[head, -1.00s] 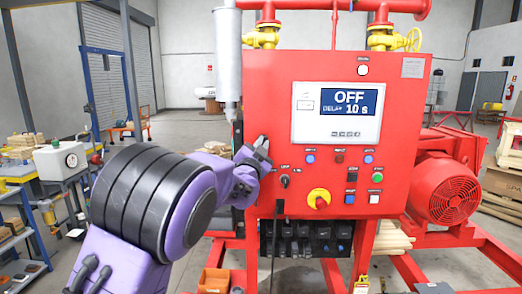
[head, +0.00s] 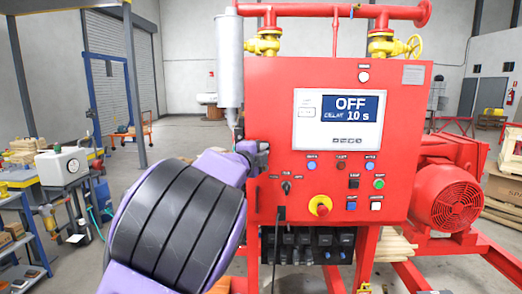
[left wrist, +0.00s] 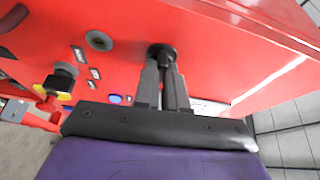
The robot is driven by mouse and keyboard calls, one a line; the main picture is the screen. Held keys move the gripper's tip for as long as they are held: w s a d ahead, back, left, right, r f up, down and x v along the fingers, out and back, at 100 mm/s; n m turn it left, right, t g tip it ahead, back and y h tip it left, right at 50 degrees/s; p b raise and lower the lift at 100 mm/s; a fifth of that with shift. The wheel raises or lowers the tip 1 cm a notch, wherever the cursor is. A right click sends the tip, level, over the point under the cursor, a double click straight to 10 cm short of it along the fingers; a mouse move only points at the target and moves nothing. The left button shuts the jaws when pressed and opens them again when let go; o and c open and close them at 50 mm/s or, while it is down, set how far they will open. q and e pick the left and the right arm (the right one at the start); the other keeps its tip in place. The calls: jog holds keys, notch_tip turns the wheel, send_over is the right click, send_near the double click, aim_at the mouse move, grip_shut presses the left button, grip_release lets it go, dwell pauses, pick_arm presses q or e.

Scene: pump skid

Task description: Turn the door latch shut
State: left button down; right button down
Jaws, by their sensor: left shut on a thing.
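The red control cabinet (head: 275,100) stands in the middle of the head view, with its door front facing me. My left gripper (head: 258,150) is at the left edge of that front, above the row of switches. In the left wrist view my left gripper (left wrist: 165,72) has its two dark fingers close together on the black door latch (left wrist: 160,50), a small round-based part on the red door. The fingers hide most of the latch, so I cannot tell its angle. In the head view the gripper covers it. My right gripper is not in view.
The door carries a display (head: 350,106) reading OFF, a black selector switch (head: 286,187) and a red-and-yellow stop button (head: 320,205). A grey cylinder (head: 229,65) stands just left of the cabinet. A red motor (head: 445,195) is at the right. A workbench (head: 65,165) is at the far left.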

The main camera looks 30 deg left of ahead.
pick_arm(q)
jog(key=shift+m, duration=0.6)
jog(key=c, duration=1.2)
grip_release()
jog(key=s+d+b, duration=0.1)
jog(key=s+b, duration=0.3)
jog(key=s, duration=0.6)
jog(key=shift+s+d, duration=0.2)
jog(key=shift+d, duration=0.2)
